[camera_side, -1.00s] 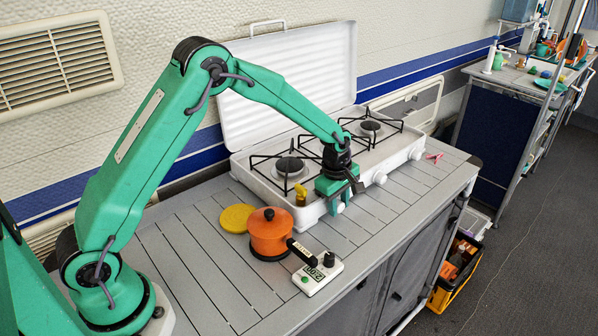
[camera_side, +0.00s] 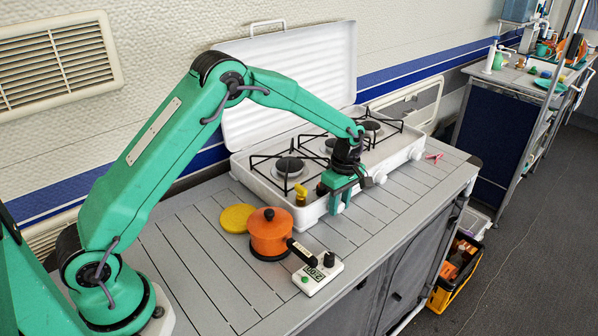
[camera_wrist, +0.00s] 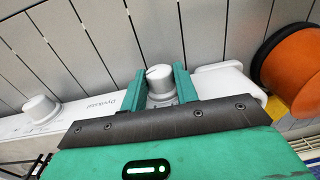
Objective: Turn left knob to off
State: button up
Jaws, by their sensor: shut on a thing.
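The white stove (camera_side: 245,172) stands on the slatted counter with its lid up. The left knob (camera_wrist: 159,77) is on the stove's front face, at the end nearer the orange pot. In the wrist view my gripper (camera_wrist: 160,70) has one green finger on each side of this knob and is shut on it. In the side view my gripper (camera_side: 348,195) is at the stove's front, and its fingers hide the knob. The knob's setting cannot be read. Another white knob (camera_wrist: 40,107) is to the left in the wrist view, clear of the fingers.
An orange pot (camera_side: 268,236) with a dark handle stands left of the gripper, by a yellow disc (camera_side: 237,218). Black grates (camera_side: 289,166) cover the burners.

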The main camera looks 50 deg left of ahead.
jog(key=shift+w+g, duration=0.1)
jog(key=shift+g, duration=0.5)
jog(key=o, duration=1.8)
jog(key=shift+r, duration=0.1)
jog(key=shift+w+r, duration=0.2)
jog(key=shift+r, duration=1.5)
jog(key=shift+w+r, duration=0.15)
jog(key=shift+r, duration=1.5)
